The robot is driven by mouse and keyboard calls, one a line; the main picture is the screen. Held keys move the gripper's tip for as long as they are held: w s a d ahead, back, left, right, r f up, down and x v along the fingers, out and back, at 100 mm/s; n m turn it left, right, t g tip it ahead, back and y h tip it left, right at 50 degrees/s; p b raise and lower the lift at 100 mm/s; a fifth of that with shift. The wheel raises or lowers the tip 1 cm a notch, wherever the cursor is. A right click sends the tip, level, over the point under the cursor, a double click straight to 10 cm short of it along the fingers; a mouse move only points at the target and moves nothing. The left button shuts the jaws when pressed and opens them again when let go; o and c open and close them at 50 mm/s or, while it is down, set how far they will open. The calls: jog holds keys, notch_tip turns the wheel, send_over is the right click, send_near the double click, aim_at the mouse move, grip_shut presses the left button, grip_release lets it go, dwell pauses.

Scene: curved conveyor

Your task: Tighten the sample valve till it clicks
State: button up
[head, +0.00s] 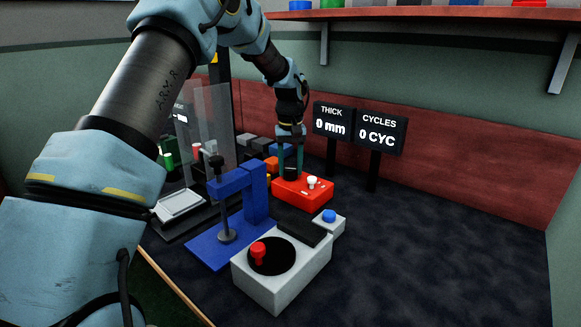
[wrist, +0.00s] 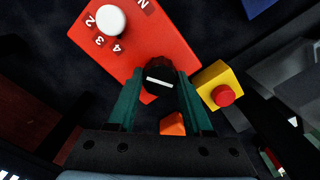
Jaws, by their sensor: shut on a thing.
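A black round knob with a white line (wrist: 159,77) sits at the near edge of a red box (wrist: 135,50). No label tells me whether this knob is the sample valve. My gripper (wrist: 160,84) has its two green fingers on either side of the knob and is shut on it. In the head view my gripper (head: 290,168) reaches down onto the left part of the red box (head: 317,196), its fingers partly hiding the knob. A white knob (wrist: 110,19) with numbers around it stands on the same box, apart from my fingers.
A yellow block with a red button (wrist: 224,95) is close right of my fingers in the wrist view. A blue clamp stand (head: 255,190) and grey box with red-handled dial (head: 285,285) stand in front. Displays read "0 mm" (head: 331,127) and "0 CYC" (head: 377,135). The table's right side is clear.

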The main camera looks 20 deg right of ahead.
aim_at(291, 168)
grip_shut()
jog(key=shift+r+m+p, duration=0.2)
jog(key=shift+m+p, duration=0.5)
jog(key=shift+f+m+p, duration=0.2)
jog(key=shift+m+p, duration=0.3)
jog(key=shift+m, duration=0.8)
jog(key=o, duration=1.1)
grip_release()
jog(key=shift+r, duration=0.1)
notch_tip(291, 168, up, 11)
jog(key=b, duration=0.1)
jog(key=shift+f, duration=0.2)
